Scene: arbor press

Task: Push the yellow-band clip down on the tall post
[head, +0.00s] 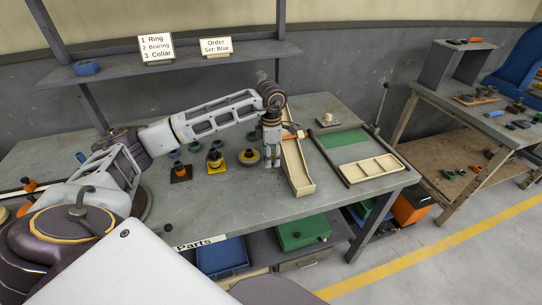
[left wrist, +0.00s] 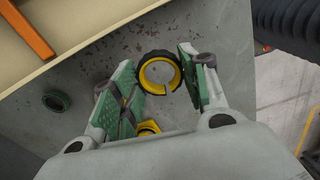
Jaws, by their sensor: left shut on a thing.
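My left gripper (head: 271,163) is over the bench beside the cream chute. In the left wrist view, its green-padded fingers (left wrist: 160,78) are shut on the yellow-band clip (left wrist: 160,72), a black open ring with a yellow inner band and a gap facing the palm. In the head view the clip is not clear. I cannot tell which is the tall post. My right gripper is not in view.
The cream chute (head: 299,178) lies close right of the gripper. Beyond it are a green mat (head: 343,139) and a divided tray (head: 371,168). A green ring (left wrist: 57,100) and a yellow part (left wrist: 148,127) show in the wrist view. The front bench is clear.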

